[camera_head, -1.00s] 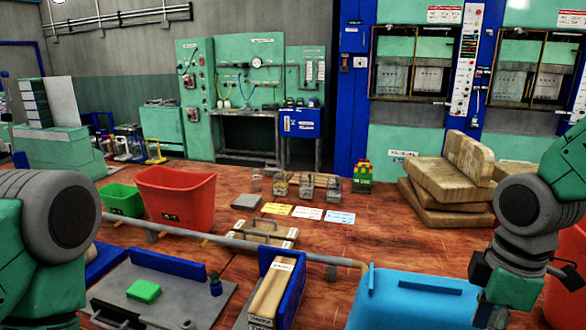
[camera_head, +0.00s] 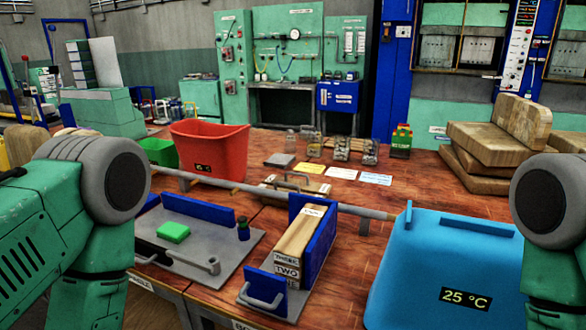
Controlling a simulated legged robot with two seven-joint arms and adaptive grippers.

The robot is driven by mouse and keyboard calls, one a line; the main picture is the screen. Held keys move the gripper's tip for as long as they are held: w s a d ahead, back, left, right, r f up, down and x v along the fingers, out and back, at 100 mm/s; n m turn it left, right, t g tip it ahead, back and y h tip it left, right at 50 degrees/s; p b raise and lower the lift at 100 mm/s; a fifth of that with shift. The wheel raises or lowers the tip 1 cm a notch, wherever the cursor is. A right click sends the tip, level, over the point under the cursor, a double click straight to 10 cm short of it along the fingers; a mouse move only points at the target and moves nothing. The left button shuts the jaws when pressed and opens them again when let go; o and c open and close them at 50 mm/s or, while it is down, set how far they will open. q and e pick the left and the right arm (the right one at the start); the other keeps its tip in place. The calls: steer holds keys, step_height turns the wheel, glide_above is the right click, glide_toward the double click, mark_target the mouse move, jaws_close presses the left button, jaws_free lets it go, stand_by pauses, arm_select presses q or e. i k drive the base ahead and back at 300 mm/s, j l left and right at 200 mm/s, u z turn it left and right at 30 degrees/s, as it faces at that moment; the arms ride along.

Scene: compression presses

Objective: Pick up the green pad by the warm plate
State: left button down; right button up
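A small bright green pad (camera_head: 173,232) lies on a flat grey plate (camera_head: 205,262) with a blue back edge, left of centre on the wooden table. My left arm fills the lower left and my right arm stands at the right edge. Neither gripper shows; both are outside the view.
A blue bin marked 25 °C (camera_head: 440,262) stands at the front right. A wooden block in a blue holder (camera_head: 300,240) is right of the plate. A grey rail (camera_head: 270,193) runs behind the plate. A red bin (camera_head: 209,150) and a green bin (camera_head: 160,152) stand beyond it.

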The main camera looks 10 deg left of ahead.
mark_target(171, 232)
steer(key=u, duration=1.15)
steer(key=i+j+z, duration=0.15)
steer(key=z, duration=0.3)
steer(key=i+j+z, duration=0.15)
steer(key=j+z, duration=0.25)
